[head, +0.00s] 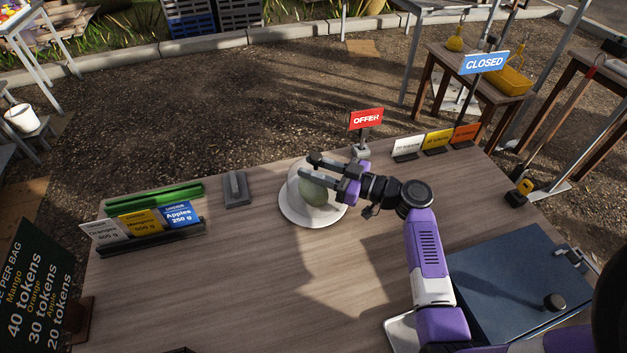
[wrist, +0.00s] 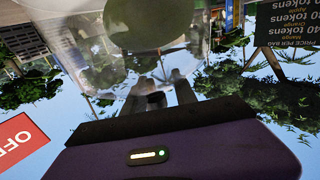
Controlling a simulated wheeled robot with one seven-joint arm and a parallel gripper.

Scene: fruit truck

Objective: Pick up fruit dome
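A clear fruit dome (head: 297,190) stands on a round white plate (head: 291,215) near the table's far edge, with a green fruit (head: 314,193) under it. My gripper (head: 308,166) reaches in from the right, over the dome's upper part in the head view. Its two dark fingers are apart, with a gap between them. In the wrist view, the clear dome (wrist: 88,45) and the green fruit (wrist: 140,25) fill the top, just beyond the fingers (wrist: 161,80). I cannot tell whether the fingers touch the dome; no knob is clearly visible.
A red OFFER sign (head: 366,118) stands close behind my gripper. A grey block (head: 236,188) and a card holder (head: 152,238) are to the left. Small cards (head: 437,141) stand at the back right. A dark blue board (head: 515,285) lies at the right. The table's middle is clear.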

